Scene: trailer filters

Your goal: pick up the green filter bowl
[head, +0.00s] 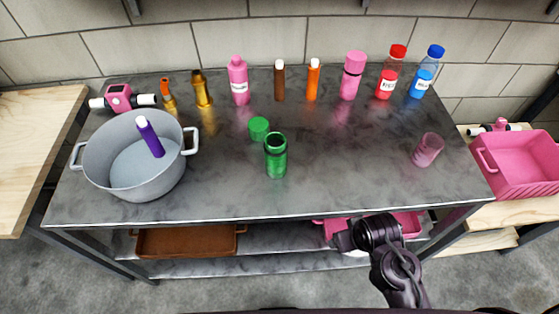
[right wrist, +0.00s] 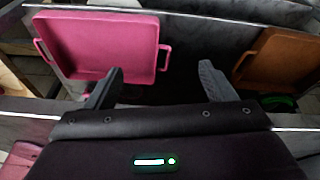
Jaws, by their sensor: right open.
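A green translucent cup-shaped bowl (head: 276,160) stands upright near the middle of the grey table, its open rim up. A short green cylinder (head: 259,128) stands just behind it to the left. My right gripper (head: 342,240) is in front of the table's front edge, to the right of the green bowl and apart from it. In the right wrist view its two fingers (right wrist: 160,76) are spread with nothing between them. My left gripper is not in view.
A grey pot (head: 110,185) with a purple bottle (head: 150,137) inside stands at the table's left. Several bottles line the back. A pink translucent cup (head: 427,150) stands at the right. A pink tray (right wrist: 98,42) and a brown tray (right wrist: 280,62) lie on the lower shelf.

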